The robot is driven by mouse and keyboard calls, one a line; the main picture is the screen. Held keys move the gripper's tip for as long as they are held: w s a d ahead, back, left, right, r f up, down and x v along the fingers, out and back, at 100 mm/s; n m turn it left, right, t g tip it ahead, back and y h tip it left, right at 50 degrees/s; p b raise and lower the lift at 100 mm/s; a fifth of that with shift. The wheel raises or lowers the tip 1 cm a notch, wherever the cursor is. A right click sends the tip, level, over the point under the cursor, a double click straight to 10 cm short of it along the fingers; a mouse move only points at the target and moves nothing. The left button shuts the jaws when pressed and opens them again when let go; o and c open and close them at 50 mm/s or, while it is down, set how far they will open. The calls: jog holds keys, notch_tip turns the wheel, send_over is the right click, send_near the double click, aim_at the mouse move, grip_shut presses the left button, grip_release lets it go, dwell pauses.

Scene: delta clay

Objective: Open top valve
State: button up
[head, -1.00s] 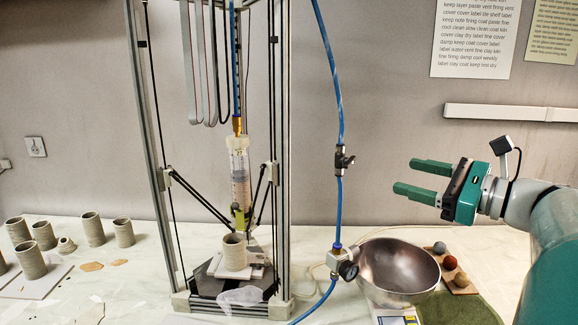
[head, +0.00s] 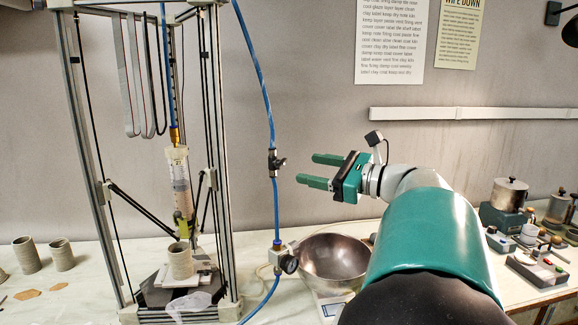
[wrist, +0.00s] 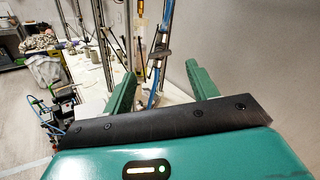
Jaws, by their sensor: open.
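The top valve (head: 277,162) is a small black fitting with a handle on the blue air hose (head: 256,80), which hangs beside the printer frame. My gripper (head: 310,170) is green, open and empty, just right of the valve and at about its height. The fingers point left toward the valve and do not touch it. In the wrist view my gripper (wrist: 158,88) shows its two fingers apart, with the blue hose (wrist: 153,99) seen between them in the distance.
The clay printer frame (head: 222,150) stands left of the hose. A metal bowl (head: 333,262) stands below my gripper. A pot (head: 509,193) and small devices stand on the right.

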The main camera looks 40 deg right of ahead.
aim_at(284, 164)
jog(key=x, duration=0.7)
jog(key=shift+f, duration=0.1)
jog(key=c, duration=1)
jog(key=shift+n, duration=0.5)
jog(key=n, duration=0.6)
jog(key=shift+y, duration=0.3)
jog(key=n, duration=0.7)
jog(key=shift+g, duration=0.4)
